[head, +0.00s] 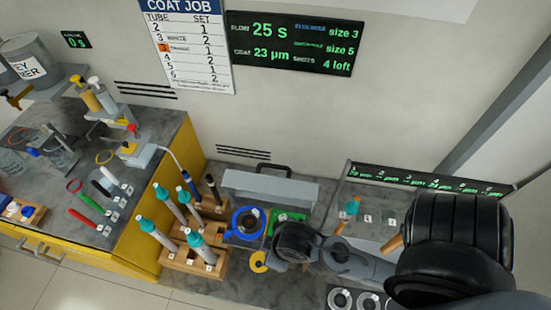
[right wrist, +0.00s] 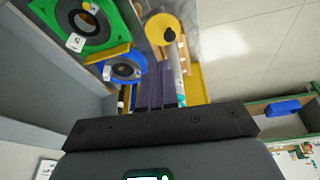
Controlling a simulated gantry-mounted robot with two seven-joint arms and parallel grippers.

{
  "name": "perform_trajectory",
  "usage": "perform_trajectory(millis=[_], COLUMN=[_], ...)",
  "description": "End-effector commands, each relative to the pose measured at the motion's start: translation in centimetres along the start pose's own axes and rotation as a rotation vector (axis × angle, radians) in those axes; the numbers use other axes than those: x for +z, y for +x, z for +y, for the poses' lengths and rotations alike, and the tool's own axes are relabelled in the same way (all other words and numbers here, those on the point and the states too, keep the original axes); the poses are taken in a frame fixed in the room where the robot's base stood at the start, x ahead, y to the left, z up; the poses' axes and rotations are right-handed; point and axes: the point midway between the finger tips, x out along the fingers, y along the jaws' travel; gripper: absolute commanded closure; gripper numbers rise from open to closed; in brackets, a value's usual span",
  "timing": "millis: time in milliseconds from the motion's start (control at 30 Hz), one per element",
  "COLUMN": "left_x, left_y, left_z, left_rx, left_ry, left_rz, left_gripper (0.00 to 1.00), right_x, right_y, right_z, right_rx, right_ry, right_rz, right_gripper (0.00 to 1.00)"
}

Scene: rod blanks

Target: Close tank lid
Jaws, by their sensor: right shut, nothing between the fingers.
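A long grey panel with a black handle (head: 270,185), which looks like the tank lid, stands raised by the wall in the head view. My right gripper (right wrist: 163,85) is shut and empty in the right wrist view, beside the blue ring (right wrist: 126,69) and a yellow disc (right wrist: 161,29). My left gripper is out of view.
Wooden racks (head: 194,262) with teal-capped tubes stand left of my wrist. A yellow bench (head: 180,165) with tools is further left. A grey tray with a lit display strip (head: 430,181) lies at right, partly behind my arm.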

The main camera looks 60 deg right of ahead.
Motion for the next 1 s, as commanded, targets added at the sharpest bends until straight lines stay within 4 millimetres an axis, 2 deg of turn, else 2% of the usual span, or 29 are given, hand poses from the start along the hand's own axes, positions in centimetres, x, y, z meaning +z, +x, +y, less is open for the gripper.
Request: perform_trajectory(millis=[33, 167, 300, 400, 800, 833, 900, 1000], left_x=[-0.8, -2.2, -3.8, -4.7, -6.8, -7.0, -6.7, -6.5], left_y=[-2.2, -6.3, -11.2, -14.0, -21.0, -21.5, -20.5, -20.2], left_z=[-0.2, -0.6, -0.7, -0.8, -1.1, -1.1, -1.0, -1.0], left_rx=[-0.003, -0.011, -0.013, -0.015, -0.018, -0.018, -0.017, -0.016], left_ry=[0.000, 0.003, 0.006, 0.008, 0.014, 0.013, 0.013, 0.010], left_rz=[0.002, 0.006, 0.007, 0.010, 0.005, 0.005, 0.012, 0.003], left_gripper=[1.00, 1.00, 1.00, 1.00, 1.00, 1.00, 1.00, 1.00], right_x=[-0.7, -2.0, -3.6, -4.4, -6.7, -6.8, -9.2, -12.3], right_y=[-2.2, -6.2, -11.1, -13.8, -20.9, -21.4, -18.4, -16.4], right_z=[0.1, 0.2, 0.4, 0.5, 0.7, 0.8, 0.5, -0.3], right_rx=[0.000, 0.000, 0.000, 0.000, 0.000, 0.000, 0.030, 0.065], right_ry=[0.000, 0.000, 0.000, 0.000, 0.000, 0.000, -0.256, -0.597], right_rz=[0.001, 0.001, 0.001, 0.000, 0.000, 0.000, 0.072, 0.156], right_gripper=[1.00, 1.00, 1.00, 1.00, 1.00, 1.00, 1.00, 1.00])
